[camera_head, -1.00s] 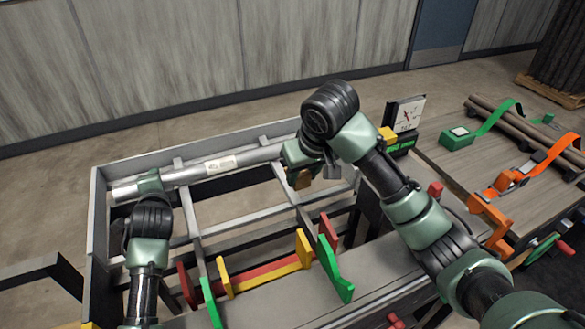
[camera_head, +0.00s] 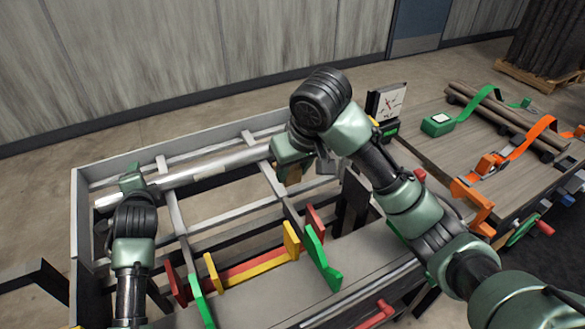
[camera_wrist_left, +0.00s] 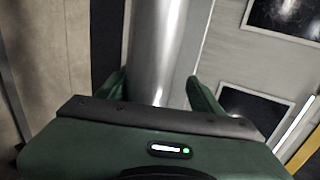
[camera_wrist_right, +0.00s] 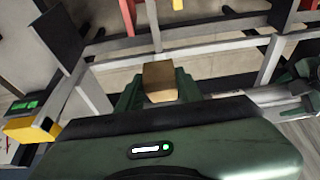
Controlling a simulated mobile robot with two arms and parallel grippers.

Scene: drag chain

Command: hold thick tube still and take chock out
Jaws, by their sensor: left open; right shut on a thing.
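The thick tube (camera_head: 225,163) is a long grey metal pipe lying along the back of the slatted frame. My left gripper (camera_head: 131,180) is at its left end. In the left wrist view the tube (camera_wrist_left: 155,60) passes between the open fingers (camera_wrist_left: 158,92), with a visible gap on the right side. My right gripper (camera_head: 291,168) is near the tube's right end. In the right wrist view it is shut on the chock (camera_wrist_right: 158,80), a small tan block. The head view shows only a bit of the chock, and my arm covers the tube's right end.
Green (camera_head: 320,262), yellow and red brackets stand along the frame's front. A dial gauge (camera_head: 388,102) is behind my right arm. On the right, a bench (camera_head: 440,165) carries brown rods (camera_head: 500,118) with green and orange straps. The frame's middle bays are open.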

